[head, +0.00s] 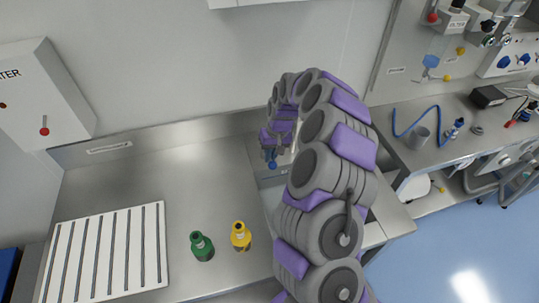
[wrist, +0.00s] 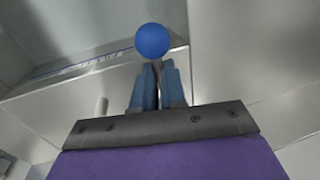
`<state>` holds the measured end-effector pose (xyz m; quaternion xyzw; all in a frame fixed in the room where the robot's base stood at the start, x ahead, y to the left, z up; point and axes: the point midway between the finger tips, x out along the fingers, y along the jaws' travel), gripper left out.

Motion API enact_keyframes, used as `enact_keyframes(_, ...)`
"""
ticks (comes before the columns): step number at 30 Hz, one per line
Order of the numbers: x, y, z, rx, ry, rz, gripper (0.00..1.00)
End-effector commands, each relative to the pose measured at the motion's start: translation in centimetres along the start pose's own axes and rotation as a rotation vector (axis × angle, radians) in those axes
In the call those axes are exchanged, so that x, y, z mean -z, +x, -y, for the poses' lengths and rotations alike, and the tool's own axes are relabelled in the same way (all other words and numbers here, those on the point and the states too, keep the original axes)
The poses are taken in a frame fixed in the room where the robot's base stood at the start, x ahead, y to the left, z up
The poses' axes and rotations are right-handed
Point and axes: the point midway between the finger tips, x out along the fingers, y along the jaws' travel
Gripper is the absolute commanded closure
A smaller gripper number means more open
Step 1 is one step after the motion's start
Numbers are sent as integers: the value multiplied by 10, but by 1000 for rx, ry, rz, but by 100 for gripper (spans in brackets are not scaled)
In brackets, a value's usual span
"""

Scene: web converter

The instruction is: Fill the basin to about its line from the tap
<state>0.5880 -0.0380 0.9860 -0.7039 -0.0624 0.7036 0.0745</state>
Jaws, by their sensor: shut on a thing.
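My gripper (head: 270,153) reaches over the steel basin (head: 271,197), and my arm hides most of that basin in the head view. The knob also shows just below the fingers in the head view (head: 272,165). It looks like the tap's handle. A blue marked strip (wrist: 100,60) runs along a steel wall in the wrist view. I cannot make out running water or a water level.
A green bottle (head: 202,246) and a yellow bottle (head: 240,236) stand on the steel counter (head: 150,180) left of the basin. A white slotted rack (head: 108,250) lies farther left. A grey cup (head: 419,138) and blue hose (head: 403,130) are on the right counter.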

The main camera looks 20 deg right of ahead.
Motion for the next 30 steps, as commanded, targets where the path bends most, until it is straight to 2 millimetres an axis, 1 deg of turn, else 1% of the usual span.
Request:
enact_keyframes(5, 0, 1, -1, -2, -2, 0, 100)
enact_keyframes(6, 0, 1, -1, -2, -2, 0, 88)
enact_keyframes(14, -1, 0, 0, -1, -1, -1, 63)
enact_keyframes(23, -1, -4, 0, -1, 0, -2, 63)
enact_keyframes(26, 0, -13, 0, -2, 0, -4, 63)
enact_keyframes(29, 0, -31, 0, -3, -2, -7, 63)
enact_keyframes(30, 0, -40, 0, -3, -2, -8, 63)
